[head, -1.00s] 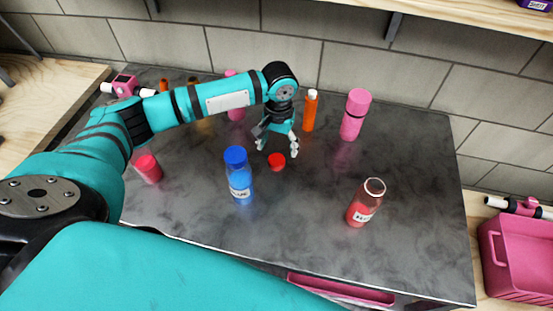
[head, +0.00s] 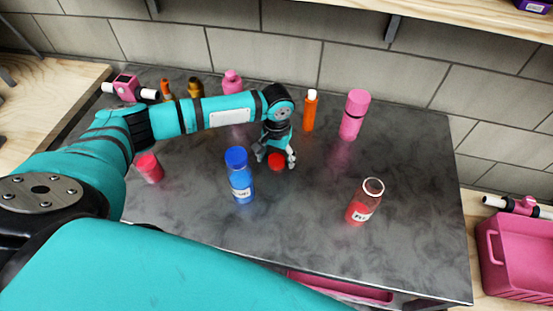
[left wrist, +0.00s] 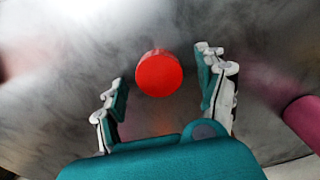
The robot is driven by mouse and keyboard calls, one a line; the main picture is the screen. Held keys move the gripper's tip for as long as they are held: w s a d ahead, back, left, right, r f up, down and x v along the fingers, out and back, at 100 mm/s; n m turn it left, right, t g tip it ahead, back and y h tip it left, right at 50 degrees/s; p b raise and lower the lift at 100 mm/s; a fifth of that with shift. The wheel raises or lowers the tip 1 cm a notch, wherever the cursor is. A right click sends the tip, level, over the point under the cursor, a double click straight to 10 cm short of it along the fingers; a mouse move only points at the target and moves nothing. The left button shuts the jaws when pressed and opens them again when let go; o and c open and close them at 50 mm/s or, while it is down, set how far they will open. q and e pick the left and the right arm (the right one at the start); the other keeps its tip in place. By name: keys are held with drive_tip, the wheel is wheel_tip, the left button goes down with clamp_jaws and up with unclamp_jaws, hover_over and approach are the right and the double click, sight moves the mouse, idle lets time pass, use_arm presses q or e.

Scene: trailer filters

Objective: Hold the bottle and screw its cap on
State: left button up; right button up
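An open bottle with red contents (head: 364,204) and a white label stands upright, uncapped, at the right front of the dark counter. A red cap (head: 276,161) lies on the counter near the middle. My left gripper (head: 275,161) is open at the cap, with its fingers on either side. In the left wrist view the red cap (left wrist: 159,73) sits just beyond and between the open fingertips (left wrist: 163,72), with gaps on both sides and no visible contact. My right gripper is not in view.
A blue bottle with a blue cap (head: 240,180) stands left of the gripper. A pink bottle (head: 353,115) and an orange bottle (head: 310,111) stand behind. A red cup-like item (head: 149,168) is at left. The counter's (head: 310,220) front middle is clear.

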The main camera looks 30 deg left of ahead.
sight(277, 159)
use_arm(q)
drive_tip(key=c, duration=0.9)
drive_tip(key=shift+r, duration=0.1)
wheel_tip(277, 159, up, 10)
drive_tip(key=shift+f+b, duration=0.1)
drive_tip(key=shift+b, duration=0.3)
